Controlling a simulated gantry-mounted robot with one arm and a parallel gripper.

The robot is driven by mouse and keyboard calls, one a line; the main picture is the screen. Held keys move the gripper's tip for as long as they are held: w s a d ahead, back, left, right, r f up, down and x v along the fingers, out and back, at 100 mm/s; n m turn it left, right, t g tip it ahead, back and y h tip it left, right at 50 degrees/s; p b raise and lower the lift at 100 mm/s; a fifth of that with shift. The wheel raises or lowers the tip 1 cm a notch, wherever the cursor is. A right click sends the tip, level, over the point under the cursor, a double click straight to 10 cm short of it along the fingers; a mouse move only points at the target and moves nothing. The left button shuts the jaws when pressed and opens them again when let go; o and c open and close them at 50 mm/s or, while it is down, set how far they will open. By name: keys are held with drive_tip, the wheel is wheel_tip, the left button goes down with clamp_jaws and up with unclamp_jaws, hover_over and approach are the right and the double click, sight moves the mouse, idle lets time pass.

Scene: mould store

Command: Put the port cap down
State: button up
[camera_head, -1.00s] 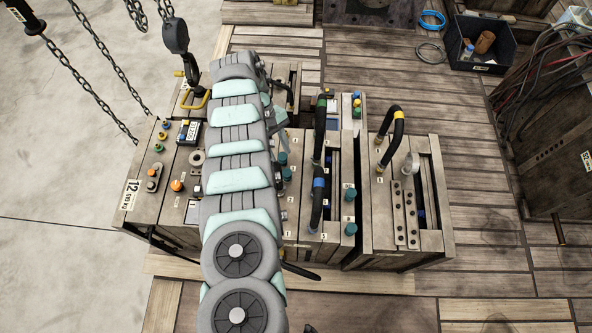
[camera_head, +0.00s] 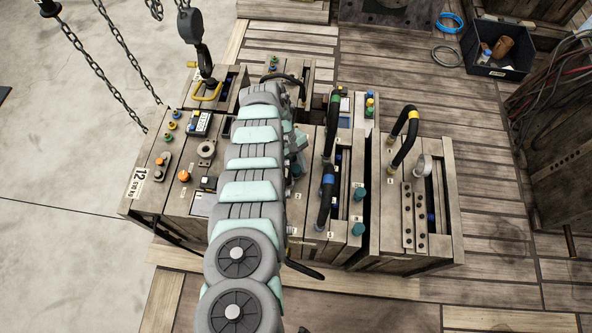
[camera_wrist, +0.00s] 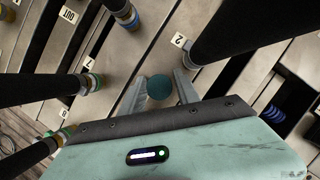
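The port cap (camera_wrist: 160,88) is round and teal, and it sits between the two fingers of my gripper (camera_wrist: 161,82) in the wrist view. The fingers lie close on both sides of it and look shut on it. Below it is the grey plank-like face of the mould (camera_wrist: 118,112); whether the cap touches that face cannot be told. In the head view my arm covers the middle of the mould block and largely hides the gripper and the held cap.
Other teal caps (camera_head: 359,194) stand on the mould. Black hoses (camera_head: 327,190) arch over it, and thick ones (camera_wrist: 235,30) frame the gripper closely. A chain hook (camera_head: 207,75) hangs at the back left. A dark bin (camera_head: 497,47) stands at the back right on open planks.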

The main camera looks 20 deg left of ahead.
drive_tip(key=shift+c, duration=0.5)
clamp_jaws()
drive_tip(key=shift+r, duration=0.15)
